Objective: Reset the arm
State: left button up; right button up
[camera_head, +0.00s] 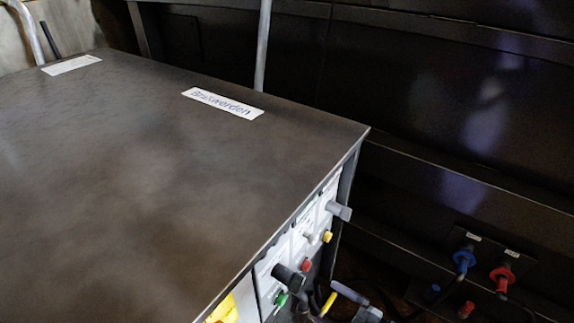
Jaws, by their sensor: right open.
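I cannot make out either of my grippers or arms in the head view. The large brown-grey cabinet top (150,170) fills the left and middle. On its side, facing right, is a white control panel (262,272) with a grey knob (339,211), a black knob (290,278), a yellow button (327,237), a red button (305,265) and a green button (281,299). A yellow part (225,310) shows at the bottom edge, cut off by the frame.
A label (223,103) lies on the cabinet top. A grey pole (263,48) rises behind it. A dark wall unit (450,100) stands behind and right. Blue (464,259) and red (503,276) connectors with cables sit at lower right. A pale stick-like part (349,293) lies beside the panel.

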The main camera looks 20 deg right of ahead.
jog(key=s+d+f+m+g+h+p, duration=0.3)
jog(key=s+d+f+m+h+p, duration=0.1)
jog(key=s+f+m+h, duration=0.3)
pick_arm(q)
notch_tip(320, 180, up, 9)
jog(key=w+t+p, duration=0.1)
jog(key=w+p, duration=0.1)
jog(key=p, duration=0.2)
jog(key=shift+w+f+p, duration=0.15)
jog(key=shift+p, duration=0.2)
pick_arm(e)
jog(key=s+f+m+g+h, duration=0.1)
jog(key=s+f+m+g, duration=0.1)
jog(key=s, duration=0.7)
jog(key=s+f+m+g+h, duration=0.2)
jog(key=s+f+g, duration=0.2)
jog(key=s, duration=0.5)
jog(key=s+f+m+g+h, duration=0.1)
jog(key=s+g, duration=0.4)
jog(key=s, duration=0.5)
jog(key=shift+f+m+g+h, duration=0.3)
jog(key=shift+f+m+g, duration=0.1)
jog(key=shift+f+m, duration=0.4)
jog(key=shift+d+f, duration=0.1)
